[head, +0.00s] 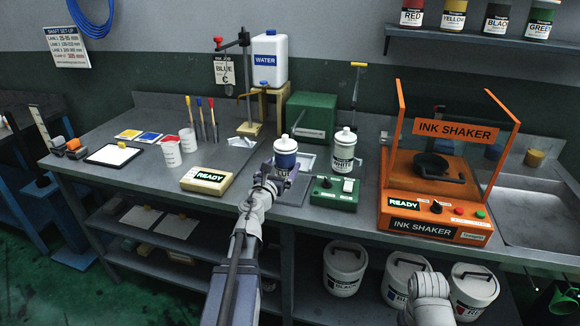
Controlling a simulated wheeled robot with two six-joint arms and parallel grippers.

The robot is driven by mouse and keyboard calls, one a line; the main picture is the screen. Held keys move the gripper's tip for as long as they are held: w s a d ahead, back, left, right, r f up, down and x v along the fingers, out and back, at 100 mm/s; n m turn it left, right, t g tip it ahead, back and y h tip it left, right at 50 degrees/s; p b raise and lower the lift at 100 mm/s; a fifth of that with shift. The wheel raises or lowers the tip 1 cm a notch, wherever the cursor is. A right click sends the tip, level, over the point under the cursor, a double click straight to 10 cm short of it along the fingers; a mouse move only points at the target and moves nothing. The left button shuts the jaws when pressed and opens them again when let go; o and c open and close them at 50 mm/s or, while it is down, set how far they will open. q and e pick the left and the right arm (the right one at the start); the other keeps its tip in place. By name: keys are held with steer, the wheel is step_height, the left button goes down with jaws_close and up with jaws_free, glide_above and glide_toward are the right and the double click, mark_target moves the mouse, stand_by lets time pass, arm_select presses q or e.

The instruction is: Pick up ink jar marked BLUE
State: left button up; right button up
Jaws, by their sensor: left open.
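A jar with a white lid and a blue body (287,146) stands on the bench near the middle of the head view. Its lower part and any lettering are hidden by my gripper. My left gripper (280,177) is open, right in front of the jar and overlapping its lower part. I cannot tell whether the fingers touch it or reach around it. A jar marked WHITE (343,158) stands just to the right. My right gripper is out of view; only part of that arm shows at the bottom right.
An orange ink shaker (455,130) stands to the right, beside a sink (545,205). A green switch box (335,194) and a READY box (207,180) sit near the front edge. A water container (270,58) is behind. Jars, including RED (411,14), stand on the wall shelf.

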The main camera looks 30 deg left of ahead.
arm_select(q)
steer(key=shift+w+a, duration=0.3)
steer(key=shift+w, duration=0.95)
steer(key=shift+w+a, duration=0.3)
steer(key=shift+w, duration=0.95)
steer(key=shift+w+a, duration=0.3)
steer(key=shift+w, duration=0.95)
steer(key=c, duration=1.6)
